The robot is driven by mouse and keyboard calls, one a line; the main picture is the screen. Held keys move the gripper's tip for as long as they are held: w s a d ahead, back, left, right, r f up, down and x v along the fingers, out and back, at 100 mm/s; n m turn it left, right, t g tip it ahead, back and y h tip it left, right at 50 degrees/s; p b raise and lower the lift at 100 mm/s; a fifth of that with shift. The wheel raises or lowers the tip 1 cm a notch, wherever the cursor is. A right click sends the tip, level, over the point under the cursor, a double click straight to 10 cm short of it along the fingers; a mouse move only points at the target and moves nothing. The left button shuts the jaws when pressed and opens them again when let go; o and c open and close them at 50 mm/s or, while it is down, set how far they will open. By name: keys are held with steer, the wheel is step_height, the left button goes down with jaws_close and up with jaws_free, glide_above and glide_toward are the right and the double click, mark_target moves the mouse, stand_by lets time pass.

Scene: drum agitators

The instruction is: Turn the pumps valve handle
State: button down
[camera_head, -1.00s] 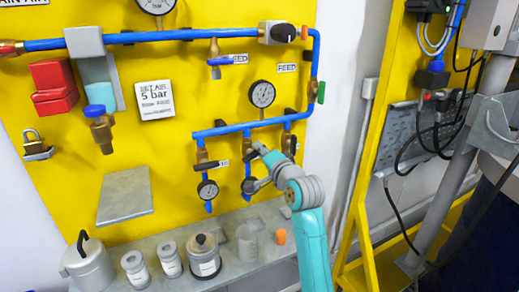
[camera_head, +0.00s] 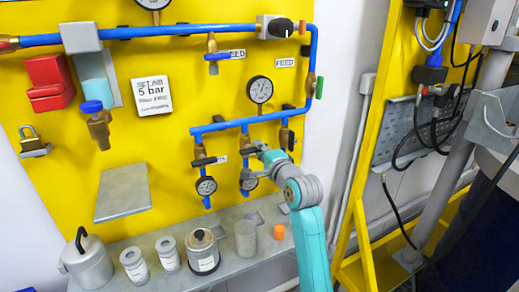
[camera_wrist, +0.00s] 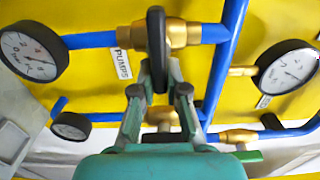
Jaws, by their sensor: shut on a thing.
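The pumps valve handle (camera_wrist: 156,35) is a black lever on a brass valve (camera_wrist: 181,34) in a blue pipe, beside a white "PUMPS" label (camera_wrist: 122,64). In the wrist view the lever points towards me, upright in the picture and across the pipe. My gripper (camera_wrist: 158,78) is shut on the lever's near end, one finger on each side. In the head view my gripper (camera_head: 259,153) is at the middle branch of the lower blue pipes, and it hides most of that valve and its handle.
Gauges (camera_wrist: 27,52) (camera_wrist: 287,67) flank the valve closely. Another branch valve has a black handle (camera_head: 208,161). Below the yellow panel, a grey shelf (camera_head: 222,270) holds several containers and an orange piece (camera_head: 279,232). Blue pipes run close around my gripper.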

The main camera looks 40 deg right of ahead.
steer(key=shift+f, duration=0.1)
steer(key=c, duration=1.2)
jaws_free()
steer(key=v, duration=1.2)
